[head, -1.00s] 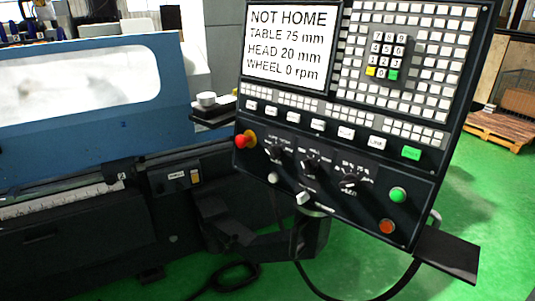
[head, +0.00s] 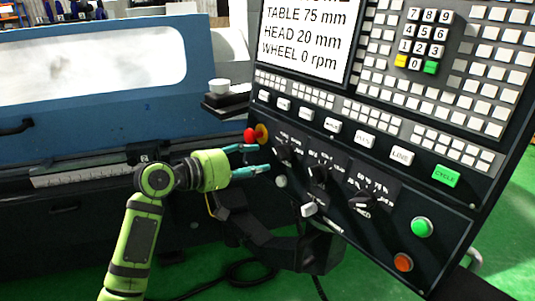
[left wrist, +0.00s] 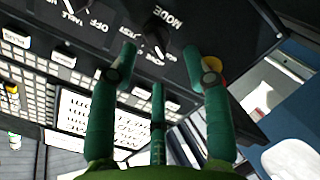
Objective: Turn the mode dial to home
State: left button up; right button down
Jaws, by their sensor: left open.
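The mode dial (head: 284,153) is the leftmost of three black dials on the control panel, just right of the red stop button. In the left wrist view the dial (left wrist: 160,38) sits under the label MODE, ahead of and between the fingertips. My left gripper (head: 260,158) is open and empty, its teal fingers pointing at the dial from the left. The fingertips appear close to the dial; I cannot tell whether they touch it. In the left wrist view the gripper (left wrist: 159,58) has its fingers spread. My right gripper is not in view.
The red stop button (head: 250,135) is very close to the upper finger. Other dials (head: 318,174) and (head: 362,200), a white knob (head: 280,181) and a white switch (head: 309,210) are nearby. The screen (head: 305,40) reads TABLE 75 mm, HEAD 20 mm, WHEEL 0 rpm.

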aim_at(278, 154)
pick_arm(q)
jog(key=w+d, duration=0.1)
jog(key=w+d+p, duration=0.1)
jog(key=d, duration=0.1)
jog(key=w+d+p, duration=0.1)
jog(key=shift+d+r, duration=0.2)
jog(key=shift+d, duration=0.1)
jog(key=shift+w+d+f, duration=0.2)
jog(key=shift+w+d, duration=0.15)
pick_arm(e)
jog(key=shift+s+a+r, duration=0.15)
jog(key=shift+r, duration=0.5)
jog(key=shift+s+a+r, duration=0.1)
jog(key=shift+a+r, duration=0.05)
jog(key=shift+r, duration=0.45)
pick_arm(q)
grip_shut()
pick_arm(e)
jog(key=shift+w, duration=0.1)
